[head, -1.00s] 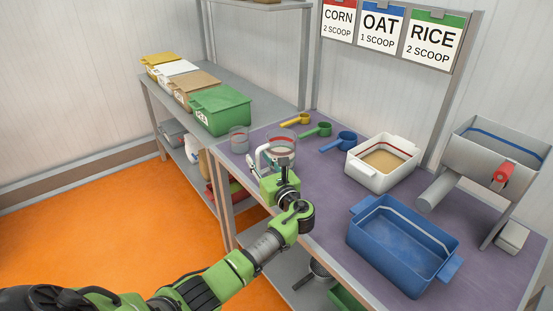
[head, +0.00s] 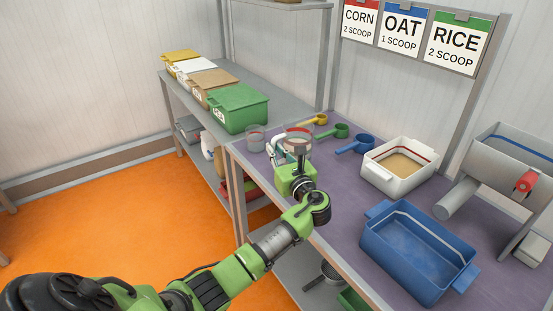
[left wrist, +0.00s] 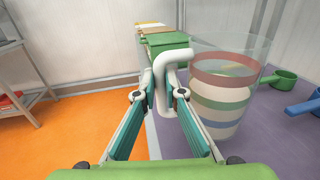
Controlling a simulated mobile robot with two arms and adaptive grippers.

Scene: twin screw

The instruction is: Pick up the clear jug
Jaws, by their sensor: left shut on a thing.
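The clear jug (head: 299,133) stands upright near the left edge of the purple worktop in the head view. In the left wrist view the clear jug (left wrist: 226,92) shows red, green and blue bands and a white hooked handle (left wrist: 160,72). My left gripper (head: 290,163) is at the jug's near side, and its fingers (left wrist: 160,97) are shut on the white handle. My gripper hides the jug's lower part in the head view, and I cannot tell whether its base touches the worktop. My right gripper is not in view.
A clear cup (head: 256,138) stands left of the jug. A white tub (head: 399,170), blue tub (head: 417,252) and metal hopper (head: 510,165) are farther right. Lidded bins (head: 237,107) line the grey shelf.

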